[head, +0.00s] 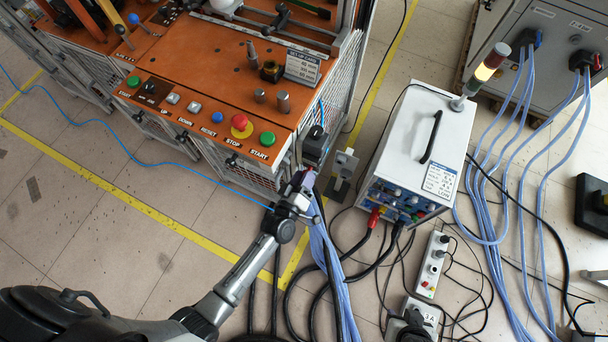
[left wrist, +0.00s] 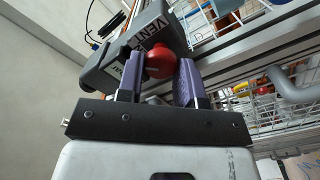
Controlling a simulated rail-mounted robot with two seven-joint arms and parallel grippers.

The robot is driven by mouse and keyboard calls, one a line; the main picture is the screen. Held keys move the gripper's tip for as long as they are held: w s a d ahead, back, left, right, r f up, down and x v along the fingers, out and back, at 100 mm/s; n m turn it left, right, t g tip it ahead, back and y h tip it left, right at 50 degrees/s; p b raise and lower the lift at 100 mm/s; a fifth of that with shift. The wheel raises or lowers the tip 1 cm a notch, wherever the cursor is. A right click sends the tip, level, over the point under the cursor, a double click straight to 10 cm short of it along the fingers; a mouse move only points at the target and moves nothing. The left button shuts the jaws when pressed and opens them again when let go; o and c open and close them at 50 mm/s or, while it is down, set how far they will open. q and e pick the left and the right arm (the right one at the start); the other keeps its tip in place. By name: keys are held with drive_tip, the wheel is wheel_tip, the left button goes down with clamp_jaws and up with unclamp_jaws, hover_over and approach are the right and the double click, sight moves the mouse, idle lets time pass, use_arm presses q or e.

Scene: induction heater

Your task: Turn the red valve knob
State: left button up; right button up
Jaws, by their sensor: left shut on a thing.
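The red valve knob (left wrist: 158,62) sits on a grey valve body (left wrist: 112,68) with partly visible lettering in the left wrist view. My left gripper (left wrist: 160,76) has its two purple fingers on either side of the knob and is shut on it. In the head view my left gripper (head: 304,181) is at the front right corner of the orange bench, just below the dark valve body (head: 315,146). The knob is mostly hidden there by the gripper. My right gripper is not in view.
The orange bench (head: 205,90) carries a row of buttons. A white power unit (head: 422,135) with a signal light (head: 490,66) stands to the right. Blue and black cables (head: 335,265) run close beside my left gripper. The tiled floor at left is mostly clear.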

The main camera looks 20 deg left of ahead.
use_arm(q)
drive_tip(key=n, duration=0.9)
drive_tip(key=shift+f, duration=0.15)
idle(0.5)
drive_tip(key=o, duration=0.9)
